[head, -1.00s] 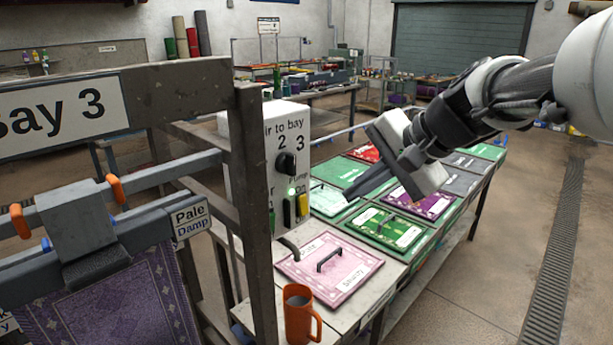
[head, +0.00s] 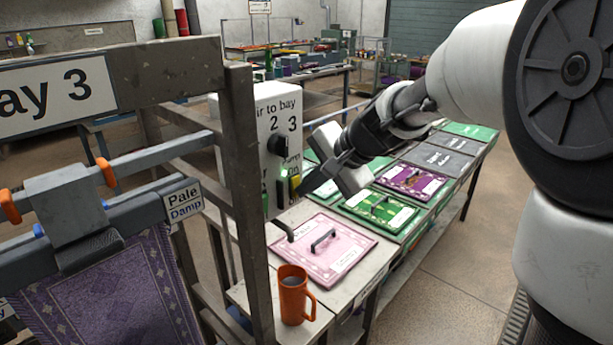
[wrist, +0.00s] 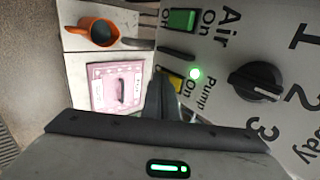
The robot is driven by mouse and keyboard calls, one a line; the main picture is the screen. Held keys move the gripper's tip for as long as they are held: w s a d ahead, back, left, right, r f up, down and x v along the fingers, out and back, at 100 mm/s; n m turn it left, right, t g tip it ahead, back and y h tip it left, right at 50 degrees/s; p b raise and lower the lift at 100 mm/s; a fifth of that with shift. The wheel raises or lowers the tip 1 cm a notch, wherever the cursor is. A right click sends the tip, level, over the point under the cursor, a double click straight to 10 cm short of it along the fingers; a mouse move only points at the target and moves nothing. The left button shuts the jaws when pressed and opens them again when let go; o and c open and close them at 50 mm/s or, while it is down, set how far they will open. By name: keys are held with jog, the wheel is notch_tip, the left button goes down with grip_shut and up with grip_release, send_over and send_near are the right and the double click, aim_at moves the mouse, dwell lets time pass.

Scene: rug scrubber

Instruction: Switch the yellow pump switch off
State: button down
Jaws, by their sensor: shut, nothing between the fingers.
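The yellow pump switch (head: 295,183) is on the front of the white control box (head: 262,108). In the wrist view the yellow switch (wrist: 174,84) is partly hidden by my fingers, with "On" and "Pump" lettering beside it. A green light (wrist: 195,73) glows next to it. My gripper (head: 303,190) is shut and empty, its dark fingertips close to the yellow switch. It also shows in the wrist view (wrist: 159,78). I cannot tell whether the tips touch the switch.
A green air switch (wrist: 183,21) and a black dial (wrist: 255,86) are on the same panel. An orange mug (head: 293,295) and a pink rug sample (head: 325,247) are on the bench below. A grey rack post (head: 250,200) stands left of the box.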

jog(key=shift+w+a+r+t+y+b, duration=0.15)
jog(key=shift+r+t+y+b, duration=0.15)
jog(key=shift+r+b, duration=0.75)
jog(key=shift+f, duration=0.25)
